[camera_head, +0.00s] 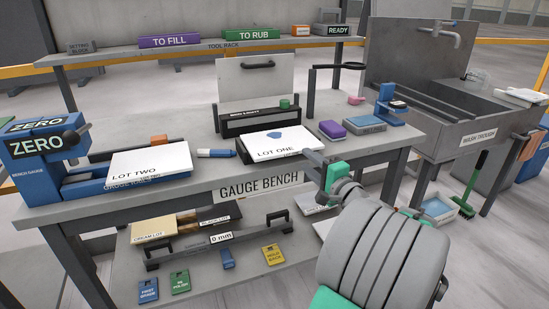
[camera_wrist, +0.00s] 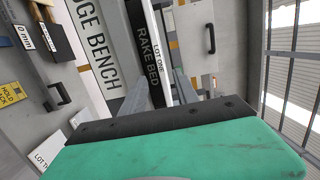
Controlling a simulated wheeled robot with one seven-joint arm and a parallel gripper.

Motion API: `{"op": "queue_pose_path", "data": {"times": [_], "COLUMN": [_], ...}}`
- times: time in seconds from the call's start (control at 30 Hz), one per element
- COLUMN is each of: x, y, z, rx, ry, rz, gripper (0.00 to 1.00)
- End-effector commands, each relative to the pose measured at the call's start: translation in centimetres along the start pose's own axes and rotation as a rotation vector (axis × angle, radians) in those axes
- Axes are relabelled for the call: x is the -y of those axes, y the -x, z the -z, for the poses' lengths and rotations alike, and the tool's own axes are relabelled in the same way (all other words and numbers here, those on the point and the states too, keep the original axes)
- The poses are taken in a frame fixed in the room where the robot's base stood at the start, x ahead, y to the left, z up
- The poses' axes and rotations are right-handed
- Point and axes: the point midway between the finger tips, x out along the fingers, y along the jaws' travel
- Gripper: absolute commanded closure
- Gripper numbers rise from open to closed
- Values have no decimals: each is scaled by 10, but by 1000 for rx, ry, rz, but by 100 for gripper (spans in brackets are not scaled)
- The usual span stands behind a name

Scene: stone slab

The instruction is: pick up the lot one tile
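The lot one tile (camera_head: 266,149) is a flat white slab with a blue patch and "LOT ONE" lettering. In the head view it lies flat near the front edge of the bench. In the wrist view I see its thin white edge (camera_wrist: 158,45), beside a dark block marked RAKE BED (camera_wrist: 146,48). My gripper (camera_head: 313,157) is at the tile's right front corner. In the wrist view my gripper's fingers (camera_wrist: 161,84) stand apart, with the tile's edge in line with the gap between them. I cannot tell whether they touch it.
The lot two tile (camera_head: 150,161) lies on the blue gauge at left. A blue-and-white marker (camera_head: 216,153) lies between the tiles. A purple block (camera_head: 332,129) and a blue device (camera_head: 388,105) stand to the right. The shelf below holds a 0 mm bar (camera_head: 220,238) and tags.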

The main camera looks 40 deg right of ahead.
Motion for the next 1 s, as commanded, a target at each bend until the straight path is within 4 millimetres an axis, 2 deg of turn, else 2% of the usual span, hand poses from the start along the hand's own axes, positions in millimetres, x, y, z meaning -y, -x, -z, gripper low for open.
{"op": "queue_pose_path", "data": {"times": [0.43,0.7,1.0], "x": [2,3,3], "y": [-70,-74,-74], "z": [-5,-4,-4], "rx": [4,2,2], "ry": [3,4,4], "rz": [0,-1,-1], "gripper": [64,64,89]}}
